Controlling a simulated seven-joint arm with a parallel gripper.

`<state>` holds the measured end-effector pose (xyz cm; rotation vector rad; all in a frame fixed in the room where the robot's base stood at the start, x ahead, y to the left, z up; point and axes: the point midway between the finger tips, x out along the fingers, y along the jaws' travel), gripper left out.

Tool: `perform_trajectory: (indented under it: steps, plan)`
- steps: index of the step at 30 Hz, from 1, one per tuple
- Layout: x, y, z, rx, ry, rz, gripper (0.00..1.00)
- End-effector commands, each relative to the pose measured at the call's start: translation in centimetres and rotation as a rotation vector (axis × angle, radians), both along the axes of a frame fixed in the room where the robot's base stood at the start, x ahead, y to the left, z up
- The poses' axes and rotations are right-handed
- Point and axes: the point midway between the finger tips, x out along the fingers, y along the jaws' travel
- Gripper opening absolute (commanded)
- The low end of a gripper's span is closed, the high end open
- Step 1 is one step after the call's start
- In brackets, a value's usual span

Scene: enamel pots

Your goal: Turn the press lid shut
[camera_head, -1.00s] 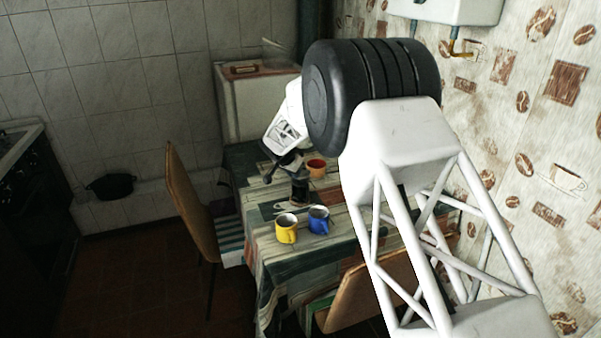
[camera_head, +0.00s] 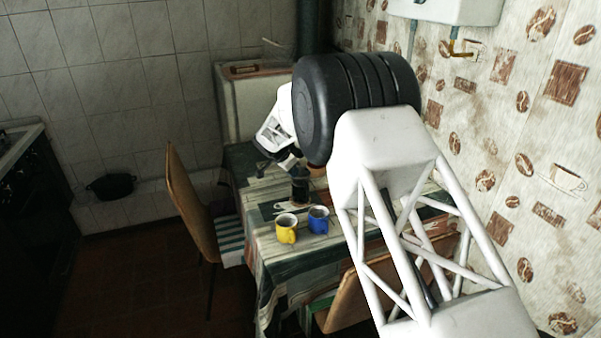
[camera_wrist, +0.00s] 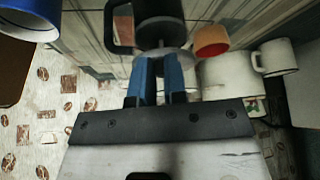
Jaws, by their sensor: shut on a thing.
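The dark press (camera_head: 300,190) stands on the table in the head view, behind the blue mug. In the wrist view the press (camera_wrist: 160,12) is dark with a black handle on its left, and its pale round lid (camera_wrist: 182,52) faces my gripper. My gripper (camera_wrist: 157,62) has its two blue fingers close together at the lid's middle, shut on the lid. The fingers hide the knob. In the head view my gripper (camera_head: 292,163) is just above the press, and its fingertips are hard to make out.
A yellow mug (camera_head: 287,228) and a blue mug (camera_head: 318,220) stand in front of the press on the striped tablecloth (camera_head: 300,252). An orange mug (camera_wrist: 211,40) and a white mug (camera_wrist: 275,57) are near the press in the wrist view. Chairs (camera_head: 190,200) flank the table.

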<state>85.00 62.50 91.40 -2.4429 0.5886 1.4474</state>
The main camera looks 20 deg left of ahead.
Motion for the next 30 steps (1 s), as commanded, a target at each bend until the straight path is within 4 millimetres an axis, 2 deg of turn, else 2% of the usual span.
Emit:
perform_trajectory:
  steps: [1, 12, 20, 21, 24, 28, 30]
  plan:
    - [-0.22, -0.29, -1.44, -0.011, 0.014, -0.019, 0.00]
    - [0.27, 0.46, -1.44, -0.013, 0.013, -0.234, 0.00]
    - [0.26, 0.46, -1.46, -0.012, 0.012, -0.247, 0.00]
    - [0.27, 0.46, -1.47, -0.012, 0.013, -0.246, 0.17]
    - [0.28, 0.47, -1.45, -0.012, 0.013, -0.246, 0.32]
    - [0.31, 0.46, -1.42, -0.012, 0.012, -0.246, 0.44]
    - [0.33, 0.45, -1.42, -0.012, 0.012, -0.246, 0.54]
